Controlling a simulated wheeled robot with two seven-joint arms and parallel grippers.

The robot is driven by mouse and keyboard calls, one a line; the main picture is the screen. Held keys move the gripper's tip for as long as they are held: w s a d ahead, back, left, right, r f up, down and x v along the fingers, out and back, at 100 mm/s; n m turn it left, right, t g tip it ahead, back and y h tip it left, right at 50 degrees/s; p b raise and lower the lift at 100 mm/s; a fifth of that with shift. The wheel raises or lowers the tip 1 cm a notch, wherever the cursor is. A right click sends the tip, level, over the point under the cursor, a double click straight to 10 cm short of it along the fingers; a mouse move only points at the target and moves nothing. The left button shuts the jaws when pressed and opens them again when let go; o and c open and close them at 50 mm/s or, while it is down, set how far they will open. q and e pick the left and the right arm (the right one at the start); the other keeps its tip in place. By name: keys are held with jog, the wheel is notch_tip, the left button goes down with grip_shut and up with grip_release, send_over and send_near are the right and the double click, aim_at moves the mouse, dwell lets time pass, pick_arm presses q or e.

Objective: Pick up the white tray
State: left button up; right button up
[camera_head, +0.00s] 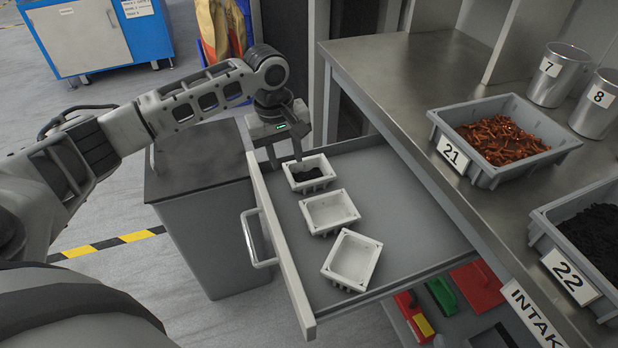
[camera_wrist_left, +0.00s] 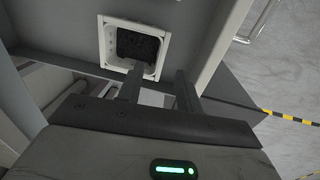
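Three small white trays sit in a row in the open drawer. The far white tray (camera_head: 310,183) holds dark material; it also shows in the left wrist view (camera_wrist_left: 105,50). The middle white tray (camera_head: 330,212) and the near white tray (camera_head: 352,260) look empty, and the near one is turned at an angle. My left gripper (camera_head: 285,158) points down at the far end of the drawer, by the far tray's back edge. Its two fingers (camera_wrist_left: 158,88) are apart with nothing clearly between them. One fingertip overlaps the tray's rim in view; contact cannot be told. My right gripper is not in view.
The drawer front (camera_head: 280,255) with its handle (camera_head: 250,238) stands left of the trays. The metal worktop (camera_head: 400,75) on the right carries grey bin 21 (camera_head: 485,175) with rusty pieces, bin 22 (camera_head: 555,240) with black material, and metal cans 7 (camera_head: 556,85) and 8 (camera_head: 595,115).

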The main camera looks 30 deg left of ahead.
aim_at(290, 176)
pick_arm(q)
jog(key=shift+d+f+b, duration=0.2)
jog(key=shift+f+b, duration=0.15)
jog(key=shift+f, duration=1.25)
jog(key=shift+d+f+b, duration=0.2)
jog(key=shift+f+b, duration=0.15)
jog(key=shift+f, duration=1.2)
jog(key=shift+c, duration=0.2)
jog(key=shift+r, duration=0.1)
grip_shut()
